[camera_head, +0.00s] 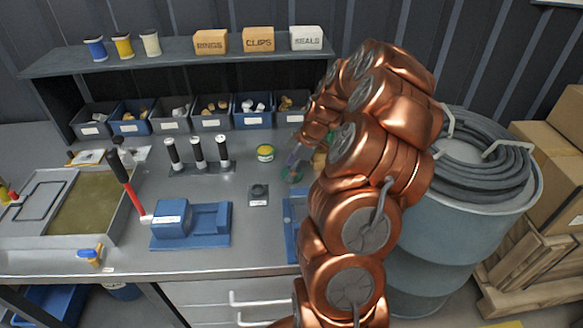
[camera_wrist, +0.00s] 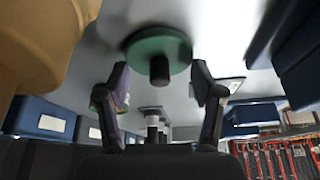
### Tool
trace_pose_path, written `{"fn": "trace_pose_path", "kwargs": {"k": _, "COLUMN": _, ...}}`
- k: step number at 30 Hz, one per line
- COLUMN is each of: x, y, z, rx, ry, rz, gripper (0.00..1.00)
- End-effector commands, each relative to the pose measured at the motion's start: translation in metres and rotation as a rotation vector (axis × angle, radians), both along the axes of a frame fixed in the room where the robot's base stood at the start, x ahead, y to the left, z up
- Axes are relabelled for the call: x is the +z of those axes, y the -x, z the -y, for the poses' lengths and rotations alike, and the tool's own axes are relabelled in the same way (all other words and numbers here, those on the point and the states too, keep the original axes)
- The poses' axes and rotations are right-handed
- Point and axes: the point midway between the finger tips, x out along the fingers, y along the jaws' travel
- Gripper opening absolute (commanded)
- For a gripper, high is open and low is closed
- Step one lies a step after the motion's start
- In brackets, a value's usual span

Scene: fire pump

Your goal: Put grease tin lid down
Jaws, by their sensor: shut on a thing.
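The grease tin lid is a round green disc with a black knob, and it shows at the fingertips in the wrist view (camera_wrist: 150,44). My gripper (camera_wrist: 158,68) has a finger at each side of the lid's rim and is shut on it, with the knob facing the palm. In the head view the lid (camera_head: 291,175) is a small green patch over the grey bench (camera_head: 215,262), partly hidden by my gripper and arm. I cannot tell whether it touches the bench. A small yellow-and-green tin (camera_head: 265,153) stands just left of it.
Several parts bins (camera_head: 212,121) line the back under a shelf (camera_head: 180,57). A drum (camera_head: 470,220) with coiled hose stands right.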

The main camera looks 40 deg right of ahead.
Motion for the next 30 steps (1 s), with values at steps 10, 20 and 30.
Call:
{"fn": "trace_pose_path", "kwargs": {"k": 10, "x": -0.003, "y": 0.0, "z": 0.0, "rx": 0.0, "ry": -0.001, "rz": -0.001, "gripper": 0.88}}
{"fn": "trace_pose_path", "kwargs": {"k": 20, "x": -0.002, "y": 0.0, "z": 0.0, "rx": 0.001, "ry": -0.001, "rz": -0.001, "gripper": 0.92}}
{"fn": "trace_pose_path", "kwargs": {"k": 30, "x": 0.02, "y": 0.006, "z": 0.007, "rx": 0.001, "ry": 0.003, "rz": 0.002, "gripper": 0.92}}
